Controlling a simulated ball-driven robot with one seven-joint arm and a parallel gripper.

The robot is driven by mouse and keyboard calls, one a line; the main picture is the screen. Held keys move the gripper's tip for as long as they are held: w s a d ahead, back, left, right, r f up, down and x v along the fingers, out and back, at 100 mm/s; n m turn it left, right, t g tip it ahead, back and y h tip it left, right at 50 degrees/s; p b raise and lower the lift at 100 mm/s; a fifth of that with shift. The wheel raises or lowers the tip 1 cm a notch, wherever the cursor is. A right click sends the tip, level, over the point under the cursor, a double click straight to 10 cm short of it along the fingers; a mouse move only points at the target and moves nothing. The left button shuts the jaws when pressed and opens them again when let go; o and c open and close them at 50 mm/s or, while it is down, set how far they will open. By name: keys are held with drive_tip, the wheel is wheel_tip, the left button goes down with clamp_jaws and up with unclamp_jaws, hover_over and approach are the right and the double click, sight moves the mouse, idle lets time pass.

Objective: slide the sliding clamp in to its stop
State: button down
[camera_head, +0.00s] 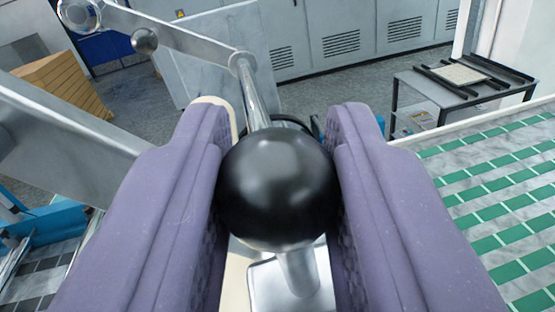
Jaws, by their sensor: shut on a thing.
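A glossy black ball knob (279,188) fills the middle of the head camera view. It sits on a short metal stem (299,271) above a pale metal block (270,285); I take it for the handle of the sliding clamp. My gripper (279,180) has its two purple padded fingers on either side of the knob, shut on it. The knob and fingers hide most of the clamp body, so its stop does not show. A metal rod (259,97) runs away behind the knob.
Metal link bars (185,38) and a broad metal bar (65,125) lie at the left. A green-and-white patterned surface (500,190) is at the right. Beyond stand grey cabinets (350,35), a small table (440,98) and a brown stack (65,85). Open floor (345,90) lies between.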

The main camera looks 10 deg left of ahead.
drive_tip(key=c, duration=1.1)
unclamp_jaws()
drive_tip(key=shift+c, duration=0.2)
drive_tip(key=s+b, duration=0.2)
drive_tip(key=s, duration=0.6)
